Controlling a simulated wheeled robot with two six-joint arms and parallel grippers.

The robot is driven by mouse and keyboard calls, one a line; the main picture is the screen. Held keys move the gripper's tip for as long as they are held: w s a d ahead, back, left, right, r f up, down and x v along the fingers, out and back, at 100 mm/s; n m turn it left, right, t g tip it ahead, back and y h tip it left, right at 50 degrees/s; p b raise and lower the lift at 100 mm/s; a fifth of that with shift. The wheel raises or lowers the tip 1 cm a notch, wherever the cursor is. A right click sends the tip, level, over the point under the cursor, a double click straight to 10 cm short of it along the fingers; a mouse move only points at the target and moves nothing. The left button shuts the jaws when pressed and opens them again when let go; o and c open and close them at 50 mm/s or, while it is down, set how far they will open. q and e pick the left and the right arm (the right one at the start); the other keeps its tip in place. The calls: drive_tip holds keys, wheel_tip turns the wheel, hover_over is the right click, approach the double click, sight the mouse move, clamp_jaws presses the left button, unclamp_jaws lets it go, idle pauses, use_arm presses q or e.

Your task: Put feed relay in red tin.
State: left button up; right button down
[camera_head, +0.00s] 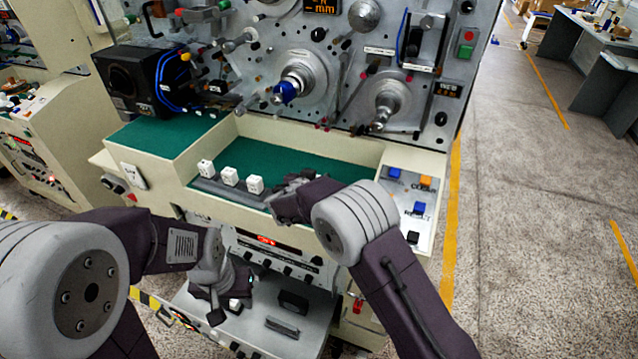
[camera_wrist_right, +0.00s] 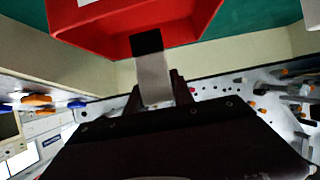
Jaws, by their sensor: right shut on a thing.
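In the right wrist view, my right gripper (camera_wrist_right: 156,92) is shut on a light grey block with a black end (camera_wrist_right: 153,72), which looks like the feed relay. The block's black end overlaps the near wall of the red tin (camera_wrist_right: 200,22) in the picture; I cannot tell whether they touch. The tin stands over green matting and I cannot make it out in the head view. There my right gripper (camera_head: 287,203) is low over the green tray, hiding what it holds. My left gripper (camera_head: 216,298) hangs over the lower shelf; its jaws are unclear.
Several white cubes, one of them this cube (camera_head: 230,176), stand on a grey rack along the front of the green tray (camera_head: 310,168). A black box (camera_head: 293,302) and a grey bar (camera_head: 283,326) lie on the lower shelf. Spindles (camera_head: 303,78) project from the panel behind.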

drive_tip(key=shift+w+d+f, duration=0.2)
drive_tip(key=shift+w+f, duration=0.15)
drive_tip(key=shift+w, duration=0.15)
drive_tip(key=shift+f+p, duration=0.65)
drive_tip(key=shift+f, duration=1.35)
drive_tip(key=shift+f+b, duration=0.15)
drive_tip(key=shift+b, duration=0.25)
drive_tip(key=c, duration=1.1)
unclamp_jaws()
